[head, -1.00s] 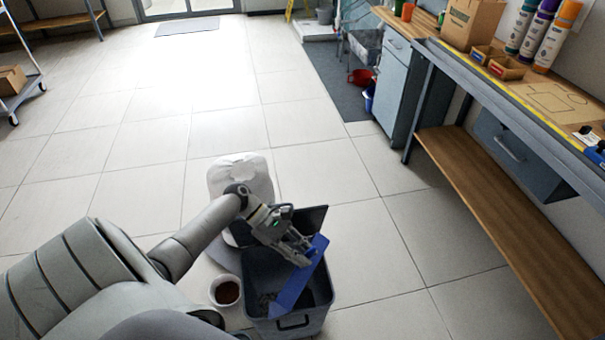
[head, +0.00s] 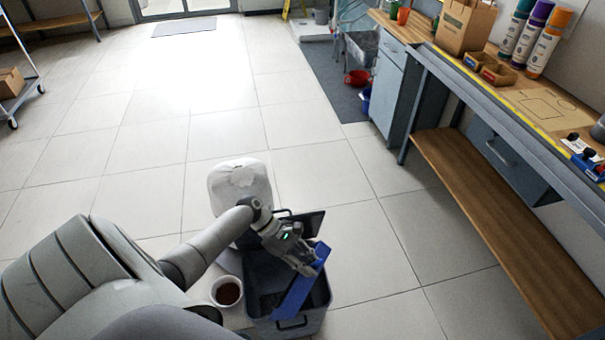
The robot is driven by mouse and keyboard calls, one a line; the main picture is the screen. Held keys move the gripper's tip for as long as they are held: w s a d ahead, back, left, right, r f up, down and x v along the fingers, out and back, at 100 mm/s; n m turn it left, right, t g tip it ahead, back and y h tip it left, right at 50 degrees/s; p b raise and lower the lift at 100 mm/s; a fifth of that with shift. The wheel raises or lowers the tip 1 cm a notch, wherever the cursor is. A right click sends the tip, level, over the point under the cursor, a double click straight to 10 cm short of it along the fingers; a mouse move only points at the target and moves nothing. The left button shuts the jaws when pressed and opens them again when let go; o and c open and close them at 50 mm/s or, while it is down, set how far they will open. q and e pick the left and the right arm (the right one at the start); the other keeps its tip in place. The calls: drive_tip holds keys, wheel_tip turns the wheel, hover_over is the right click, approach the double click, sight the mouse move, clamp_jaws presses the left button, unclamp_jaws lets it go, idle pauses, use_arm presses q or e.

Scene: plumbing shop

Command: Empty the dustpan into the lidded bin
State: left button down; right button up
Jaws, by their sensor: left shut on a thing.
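The blue dustpan (head: 297,295) is tilted over the open mouth of the dark grey bin (head: 312,323) at the bottom middle of the head view. My left gripper (head: 308,262) is shut on the dustpan at its upper right end. The bin's lid (head: 304,224) stands open at the back. Dark bits (head: 268,301) show inside the bin, left of the dustpan. The dustpan's inner face is mostly turned away, so I cannot tell what is on it. My right gripper does not show.
A white bowl with brown contents (head: 227,291) stands left of the bin. A white rounded sack-like thing (head: 238,185) is behind it. A workbench with a wooden lower shelf (head: 500,205) runs along the right. The tiled floor between is clear.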

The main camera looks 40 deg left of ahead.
use_arm(q)
drive_tip(key=shift+w+d+f+y+p, duration=0.15)
drive_tip(key=shift+d+y+p, duration=0.2)
drive_tip(key=shift+d+p, duration=0.45)
drive_tip(key=shift+w+d+r+y+p, duration=0.15)
drive_tip(key=shift+d+y+p, duration=0.2)
drive_tip(key=shift+d+p, duration=0.4)
drive_tip(key=w+d+f+g+y, duration=0.1)
drive_tip(key=d+f+y, duration=0.4)
drive_tip(key=d, duration=0.3)
drive_tip(key=w+d+f+g+y, duration=0.1)
drive_tip(key=w+d+f+y, duration=0.1)
drive_tip(key=d+f+y, duration=0.3)
drive_tip(key=shift+d+b, duration=0.3)
drive_tip(key=shift+d, duration=1.3)
